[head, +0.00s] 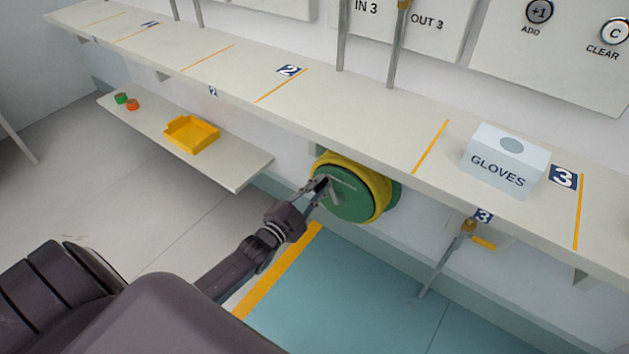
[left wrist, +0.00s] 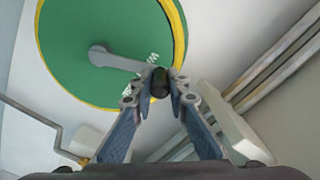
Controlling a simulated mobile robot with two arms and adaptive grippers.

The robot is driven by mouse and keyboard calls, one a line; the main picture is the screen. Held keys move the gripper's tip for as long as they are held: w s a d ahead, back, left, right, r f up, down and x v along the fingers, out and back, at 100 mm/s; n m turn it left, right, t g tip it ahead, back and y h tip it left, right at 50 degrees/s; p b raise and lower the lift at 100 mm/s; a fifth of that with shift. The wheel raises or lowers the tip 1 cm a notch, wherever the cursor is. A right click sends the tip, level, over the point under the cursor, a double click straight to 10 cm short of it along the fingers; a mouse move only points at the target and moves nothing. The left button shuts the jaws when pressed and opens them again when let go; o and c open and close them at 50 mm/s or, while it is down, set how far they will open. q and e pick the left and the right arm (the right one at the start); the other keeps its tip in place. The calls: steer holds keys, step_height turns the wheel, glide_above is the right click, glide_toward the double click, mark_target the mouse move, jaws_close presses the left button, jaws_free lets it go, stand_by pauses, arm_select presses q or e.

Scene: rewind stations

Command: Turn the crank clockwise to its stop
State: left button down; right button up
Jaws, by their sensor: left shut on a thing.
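The reel (head: 347,192) is a green disc with a yellow hose or rim, mounted under the long shelf. In the left wrist view the green disc (left wrist: 85,45) fills the upper left, with a grey crank arm (left wrist: 118,61) running from its hub to the right. My left gripper (head: 322,185) is at the reel's face. In the left wrist view its two fingers (left wrist: 161,80) are closed around the dark crank handle (left wrist: 160,83) at the arm's outer end. White marks show on the disc beside the crank arm. My right gripper is not in view.
A long shelf (head: 345,118) runs above the reel, bearing a gloves box (head: 505,160). A lower shelf (head: 232,165) at left holds a yellow tray (head: 191,134) and two small caps. A yellow-handled valve (head: 484,243) hangs right of the reel. The floor in front is clear.

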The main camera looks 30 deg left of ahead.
mark_target(332, 191)
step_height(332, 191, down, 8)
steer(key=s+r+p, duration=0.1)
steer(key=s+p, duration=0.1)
arm_select(q)
steer(key=d+m+b, duration=0.2)
steer(key=d+m, duration=0.6)
steer(key=m, duration=0.2)
steer(key=shift+s+d+f+m, duration=0.15)
steer(key=shift+s+f+m, duration=0.15)
steer(key=shift+s+f, duration=0.05)
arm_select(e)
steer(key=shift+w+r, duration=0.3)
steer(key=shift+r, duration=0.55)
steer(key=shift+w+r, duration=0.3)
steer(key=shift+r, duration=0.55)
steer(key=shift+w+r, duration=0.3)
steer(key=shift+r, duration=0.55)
arm_select(q)
steer(key=c, duration=1.8)
jaws_free()
steer(key=shift+c, duration=0.2)
steer(key=shift+s, duration=0.1)
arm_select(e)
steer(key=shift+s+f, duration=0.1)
arm_select(q)
steer(key=s, duration=1.1)
steer(key=shift+s+a, duration=0.4)
steer(key=shift+a, duration=0.05)
